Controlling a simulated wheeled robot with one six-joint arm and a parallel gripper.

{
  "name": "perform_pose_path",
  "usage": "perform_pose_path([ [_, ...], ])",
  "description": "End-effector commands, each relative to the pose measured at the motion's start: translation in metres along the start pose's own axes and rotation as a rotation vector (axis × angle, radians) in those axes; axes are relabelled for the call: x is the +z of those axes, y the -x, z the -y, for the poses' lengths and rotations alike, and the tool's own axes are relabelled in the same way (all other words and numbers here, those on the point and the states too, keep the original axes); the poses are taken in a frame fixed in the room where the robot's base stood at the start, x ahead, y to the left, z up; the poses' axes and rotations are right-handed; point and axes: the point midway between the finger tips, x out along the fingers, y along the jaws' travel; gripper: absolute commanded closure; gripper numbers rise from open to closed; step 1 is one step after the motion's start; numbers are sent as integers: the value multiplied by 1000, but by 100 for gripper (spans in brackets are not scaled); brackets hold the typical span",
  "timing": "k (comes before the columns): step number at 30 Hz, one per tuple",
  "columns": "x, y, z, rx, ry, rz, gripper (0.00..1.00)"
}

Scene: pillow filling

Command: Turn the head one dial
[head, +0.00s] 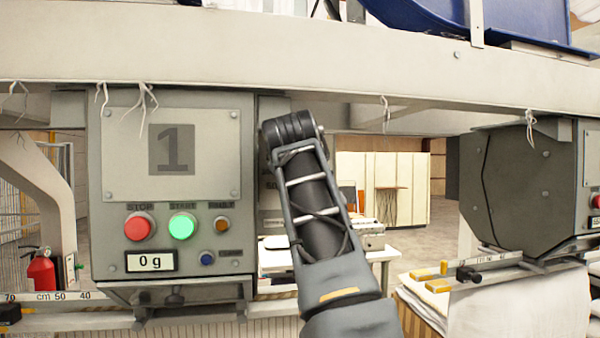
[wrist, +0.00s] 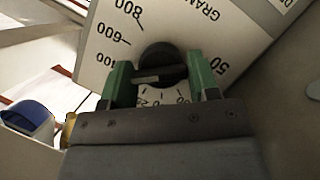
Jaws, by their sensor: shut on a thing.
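The head one dial (wrist: 162,66) is a round black knob with a light pointer mark, on a pale plate printed with numbers around it, in the wrist view. My gripper (wrist: 164,82) has its two green fingers on either side of the knob and is shut on it. The pointer lies toward the lower left of the picture. In the head view, head one is the grey box (head: 172,180) marked 1, with its display reading 0 g. My arm reaches up to the right side of that box; the dial and my fingers are hidden there.
The box front carries a red stop button (head: 138,227) and a lit green start button (head: 182,226). A grey beam (head: 300,60) runs above my arm. A second dark grey head (head: 520,190) stands at the right. A white table (head: 275,258) is behind my arm.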

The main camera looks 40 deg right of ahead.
Motion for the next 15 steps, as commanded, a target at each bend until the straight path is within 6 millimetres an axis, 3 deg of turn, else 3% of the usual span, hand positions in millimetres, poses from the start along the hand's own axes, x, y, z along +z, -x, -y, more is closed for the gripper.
perform_pose_path([
  [15, 2, -2, 1, -68, -158, 7, 68],
])
